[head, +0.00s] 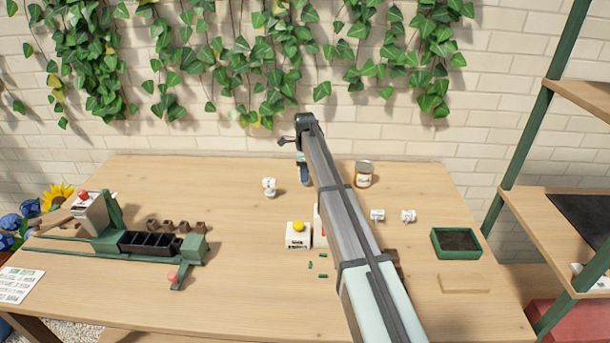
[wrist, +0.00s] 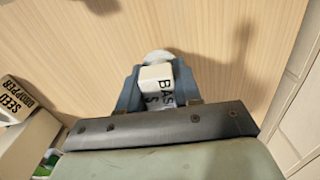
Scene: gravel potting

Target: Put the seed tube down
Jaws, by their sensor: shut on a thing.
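My gripper (head: 305,174) is over the back middle of the table, pointing down, and its blue fingers also show in the wrist view (wrist: 158,92). It is shut on a white seed tube (wrist: 157,78) with dark letters beginning "BAS". The tube sits between the fingers, with a round white part beyond it. In the head view the tube is mostly hidden by the gripper and arm. The wooden table (head: 225,285) is beneath it; I cannot tell whether the tube touches it.
A small white item (head: 269,187) stands left of my gripper. Two white items (head: 377,215) (head: 408,216) and a tin (head: 364,174) are to the right. A white box with a yellow knob (head: 297,238) is in front. A green soil tray (head: 456,254) stands at right.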

